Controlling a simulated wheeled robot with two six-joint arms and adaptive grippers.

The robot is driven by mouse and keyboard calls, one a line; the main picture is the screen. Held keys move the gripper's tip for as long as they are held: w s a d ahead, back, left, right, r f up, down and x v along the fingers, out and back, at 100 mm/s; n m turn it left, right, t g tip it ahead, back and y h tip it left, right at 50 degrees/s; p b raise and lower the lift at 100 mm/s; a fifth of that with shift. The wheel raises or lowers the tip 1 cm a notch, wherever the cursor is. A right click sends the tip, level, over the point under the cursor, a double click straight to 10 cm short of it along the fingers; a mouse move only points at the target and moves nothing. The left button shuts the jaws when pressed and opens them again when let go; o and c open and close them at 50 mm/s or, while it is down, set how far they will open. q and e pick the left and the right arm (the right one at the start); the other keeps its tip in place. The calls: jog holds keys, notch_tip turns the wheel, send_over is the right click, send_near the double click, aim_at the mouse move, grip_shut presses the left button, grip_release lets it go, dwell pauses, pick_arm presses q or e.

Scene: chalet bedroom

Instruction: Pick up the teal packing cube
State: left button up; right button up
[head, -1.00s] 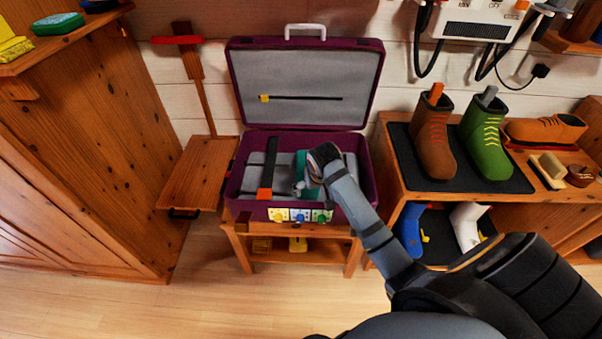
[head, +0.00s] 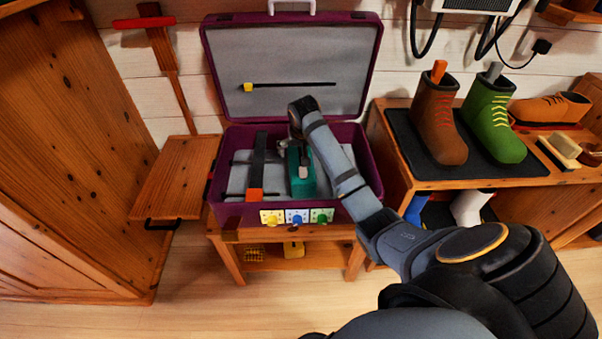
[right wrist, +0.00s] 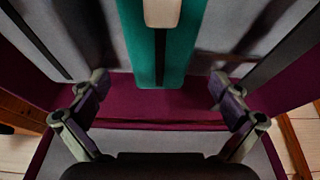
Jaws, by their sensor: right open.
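The teal packing cube (head: 308,186) lies inside the open purple suitcase (head: 232,213), right of a dark strap with an orange end. My right gripper (head: 291,147) is over the suitcase at the cube's far end, partly hidden by my wrist. In the right wrist view the cube (right wrist: 185,50) shows a dark strip and a pale handle-like piece. There the open fingers (right wrist: 160,84) stand apart to the left and right of the cube's line, with nothing held between them. Contact with the cube cannot be told. My left gripper is out of view.
The raised suitcase lid (head: 290,60) stands behind my right gripper. The suitcase rests on a wooden stand (head: 229,262). A boot shelf (head: 440,185) is close on the right, and a wooden seat (head: 172,180) is on the left. Floor is clear in front.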

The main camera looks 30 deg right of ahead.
jog(key=shift+x, duration=0.8)
notch_tip(320, 180, down, 3)
jog(key=shift+w+d+f+b, duration=0.1)
jog(key=shift+w+b, duration=0.1)
jog(key=shift+b, duration=0.7)
jog(key=shift+w+d+f+b, duration=0.15)
jog(key=shift+f+b, duration=0.15)
jog(key=shift+f, duration=0.25)
jog(key=shift+w+f, duration=0.2)
jog(key=shift+f, duration=0.1)
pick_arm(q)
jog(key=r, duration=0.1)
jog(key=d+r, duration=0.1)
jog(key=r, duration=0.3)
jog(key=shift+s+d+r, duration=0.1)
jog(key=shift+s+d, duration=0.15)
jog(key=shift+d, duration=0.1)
pick_arm(e)
jog(key=c, duration=1.2)
